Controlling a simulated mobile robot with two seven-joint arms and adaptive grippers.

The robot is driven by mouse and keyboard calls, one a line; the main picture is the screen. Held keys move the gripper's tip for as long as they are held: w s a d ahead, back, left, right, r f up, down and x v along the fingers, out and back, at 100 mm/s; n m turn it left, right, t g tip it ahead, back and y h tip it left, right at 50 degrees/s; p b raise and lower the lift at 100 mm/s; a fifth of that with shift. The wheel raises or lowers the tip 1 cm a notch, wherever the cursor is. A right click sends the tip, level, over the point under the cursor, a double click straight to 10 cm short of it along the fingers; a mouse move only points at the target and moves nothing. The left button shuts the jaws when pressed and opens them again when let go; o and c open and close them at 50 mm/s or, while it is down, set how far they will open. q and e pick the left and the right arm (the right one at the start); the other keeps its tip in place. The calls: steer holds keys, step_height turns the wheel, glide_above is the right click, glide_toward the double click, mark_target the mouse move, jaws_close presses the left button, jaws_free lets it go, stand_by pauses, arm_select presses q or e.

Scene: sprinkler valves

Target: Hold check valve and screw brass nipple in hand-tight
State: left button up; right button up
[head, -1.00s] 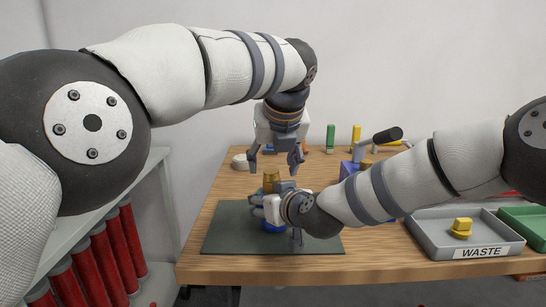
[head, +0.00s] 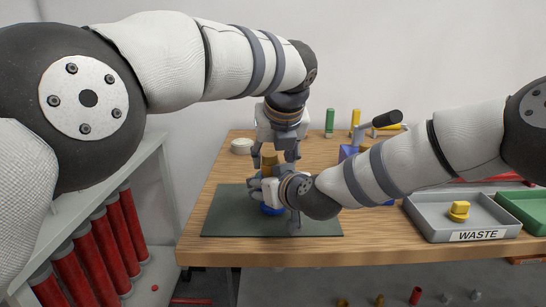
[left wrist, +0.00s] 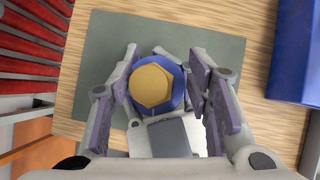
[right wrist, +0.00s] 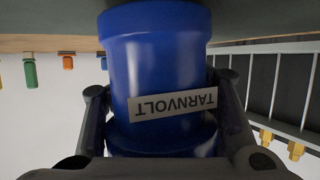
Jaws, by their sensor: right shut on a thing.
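The blue check valve (head: 271,210) stands upright on the dark green mat, largely hidden in the head view by my right gripper (head: 260,188). That gripper is shut on the valve body; the right wrist view shows the blue body (right wrist: 155,55) between its fingers, with a "TARNVOLT" label. The brass nipple (head: 269,160) is upright at the valve's top; its hexagonal end shows in the left wrist view (left wrist: 152,86) with blue around it. How deep it sits is hidden. My left gripper (head: 274,158) points down above it, open, its fingers apart on either side of the brass.
The mat (head: 225,215) lies on the wooden table (head: 230,248). A grey WASTE tray (head: 420,220) with a yellow fitting (head: 458,210) is at the right, next to a green tray (head: 528,208). A blue block (head: 348,152) stands behind my right arm. Red cylinders (head: 90,250) fill the left rack.

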mark_target(272, 153)
arm_select(q)
steer(key=shift+r, duration=0.1)
steer(key=shift+a+r, duration=0.2)
steer(key=shift+r, duration=1.75)
steer(key=shift+f, duration=0.15)
steer(key=shift+d+f, duration=0.15)
steer(key=shift+f, duration=1.75)
steer(key=c, duration=1.2)
steer(key=o, duration=1.2)
